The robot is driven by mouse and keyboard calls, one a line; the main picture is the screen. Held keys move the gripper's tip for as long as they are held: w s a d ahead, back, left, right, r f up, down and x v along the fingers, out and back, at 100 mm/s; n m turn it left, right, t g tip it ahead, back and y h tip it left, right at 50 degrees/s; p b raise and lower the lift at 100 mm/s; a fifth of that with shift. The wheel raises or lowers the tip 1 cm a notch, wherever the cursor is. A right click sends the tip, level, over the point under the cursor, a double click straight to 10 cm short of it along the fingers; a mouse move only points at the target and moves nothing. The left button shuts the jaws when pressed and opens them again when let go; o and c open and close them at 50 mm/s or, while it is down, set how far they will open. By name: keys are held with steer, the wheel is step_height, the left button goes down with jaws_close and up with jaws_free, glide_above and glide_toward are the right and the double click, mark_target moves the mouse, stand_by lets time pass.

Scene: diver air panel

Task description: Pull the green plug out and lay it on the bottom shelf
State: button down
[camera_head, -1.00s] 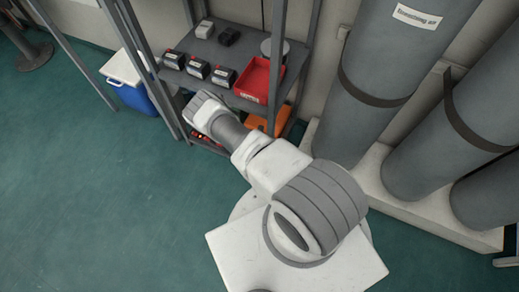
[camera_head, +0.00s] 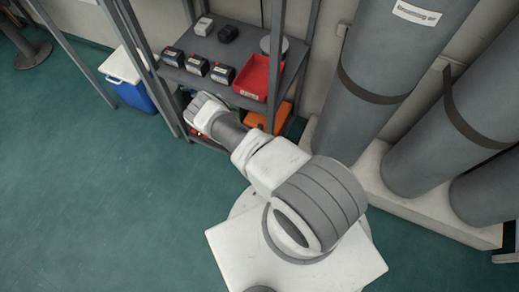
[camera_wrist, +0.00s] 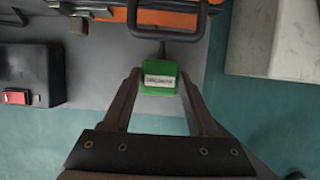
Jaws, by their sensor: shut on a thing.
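The green plug (camera_wrist: 164,84) has a white label with lettering too blurred to read. In the wrist view it sits between the two fingers of my gripper (camera_wrist: 161,77), which is shut on it. A thin dark stem runs from the plug toward a dark loop handle (camera_wrist: 134,22). I cannot tell whether they touch. The plug is at the front edge of a grey shelf (camera_wrist: 92,72); whether it rests on it is unclear. In the head view my gripper is at the lower part of the rack, largely hidden by my arm, and I cannot make out the plug.
An orange case (camera_wrist: 180,18) and a black box with a red switch (camera_wrist: 28,76) are near the plug. The upper shelf (camera_head: 222,48) carries a red bin (camera_head: 257,78) and several black boxes. Rack posts stand close to my arm. Large grey cylinders (camera_head: 372,80) stand right.

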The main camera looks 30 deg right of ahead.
steer(key=shift+c, duration=0.5)
jaws_free()
steer(key=p+v, duration=0.7)
steer(key=v, duration=1)
steer(key=shift+r+p, duration=0.2)
steer(key=shift+p, duration=0.15)
steer(key=shift+s+a, duration=0.1)
